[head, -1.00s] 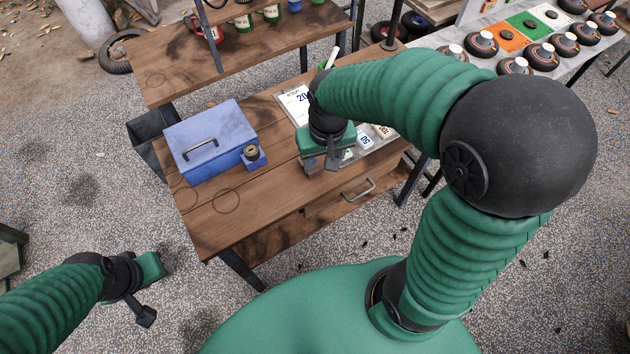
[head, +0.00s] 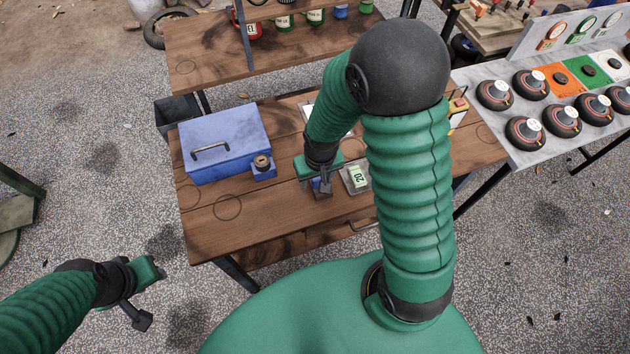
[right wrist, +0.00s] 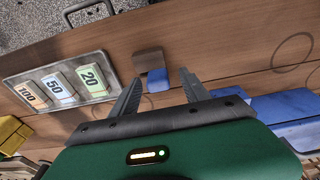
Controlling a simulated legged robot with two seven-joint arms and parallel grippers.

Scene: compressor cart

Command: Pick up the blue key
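A small piece with a blue part (right wrist: 157,80) and a grey-brown part lies on the wooden table (right wrist: 210,50). I take it for the blue key, though its shape is partly unclear. In the right wrist view it shows beyond and between the fingers of my right gripper (right wrist: 160,92), which are spread apart and empty. In the head view the right gripper (head: 322,185) hangs over the front part of the table, covering most of the piece.
A blue box (head: 225,143) with a handle stands left of my right gripper. A metal tray (right wrist: 30,72) with labelled blocks 100, 50 and 20 lies on its other side. A drawer handle (right wrist: 88,12) shows at the table front. Bare wood lies around the piece.

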